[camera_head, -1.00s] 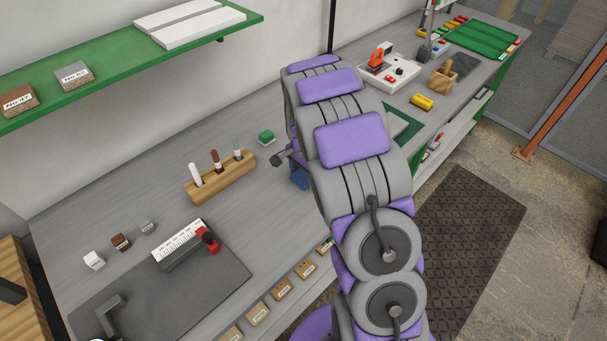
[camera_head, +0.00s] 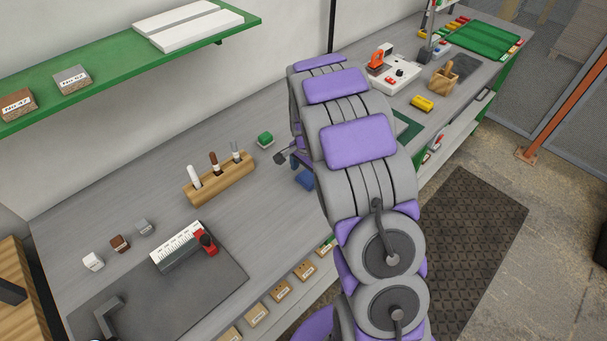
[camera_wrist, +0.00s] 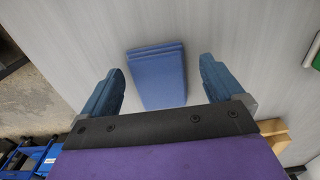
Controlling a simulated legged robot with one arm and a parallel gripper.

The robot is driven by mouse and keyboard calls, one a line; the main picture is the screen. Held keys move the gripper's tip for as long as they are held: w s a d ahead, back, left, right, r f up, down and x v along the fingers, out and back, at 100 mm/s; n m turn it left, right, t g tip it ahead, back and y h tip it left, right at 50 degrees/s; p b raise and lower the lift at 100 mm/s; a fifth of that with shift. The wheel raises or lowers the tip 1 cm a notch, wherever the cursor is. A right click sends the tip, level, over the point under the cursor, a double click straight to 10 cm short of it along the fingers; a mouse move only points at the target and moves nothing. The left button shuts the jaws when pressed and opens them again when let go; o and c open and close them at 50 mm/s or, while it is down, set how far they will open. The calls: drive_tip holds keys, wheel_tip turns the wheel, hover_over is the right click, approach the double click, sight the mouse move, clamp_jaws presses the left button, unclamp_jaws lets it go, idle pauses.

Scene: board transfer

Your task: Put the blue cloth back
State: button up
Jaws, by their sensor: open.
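The blue cloth (camera_wrist: 158,75) lies folded flat on the grey bench top in the wrist view, between and just beyond my fingertips. My gripper (camera_wrist: 158,85) is open and empty, with one blue finger on each side of the cloth's near part; I cannot tell its height above the bench. My arm hides most of the gripper there.
A wooden holder (camera_head: 222,180) with several upright tools stands to the left on the bench (camera_head: 110,190). A dark mat (camera_head: 215,277) with a red-and-white device is at front left. A green shelf (camera_head: 110,70) overhangs the back.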

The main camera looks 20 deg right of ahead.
sight(309, 176)
drive_tip(key=r, duration=0.3)
drive_tip(key=r+p, duration=0.1)
drive_tip(key=r, duration=0.1)
drive_tip(key=shift+d, duration=0.4)
drive_tip(key=s+a+r+n, duration=0.3)
drive_tip(key=s+r, duration=0.6)
drive_tip(key=r, duration=0.3)
drive_tip(key=s+a+r+n, duration=0.1)
drive_tip(key=s+a+n, duration=0.1)
drive_tip(key=s, duration=0.7)
drive_tip(key=s+a+r+n+g, duration=0.1)
drive_tip(key=s+a+n, duration=0.2)
drive_tip(key=s, duration=0.7)
drive_tip(key=s+a+r+n+g, duration=0.1)
drive_tip(key=s+a+r+n, duration=0.1)
drive_tip(key=s+n, duration=0.3)
drive_tip(key=s+a, duration=0.1)
drive_tip(key=s, duration=0.3)
drive_tip(key=shift+s+n+p, duration=0.2)
drive_tip(key=shift+n+p, duration=0.1)
drive_tip(key=shift+p, duration=0.1)
drive_tip(key=shift+d, duration=0.25)
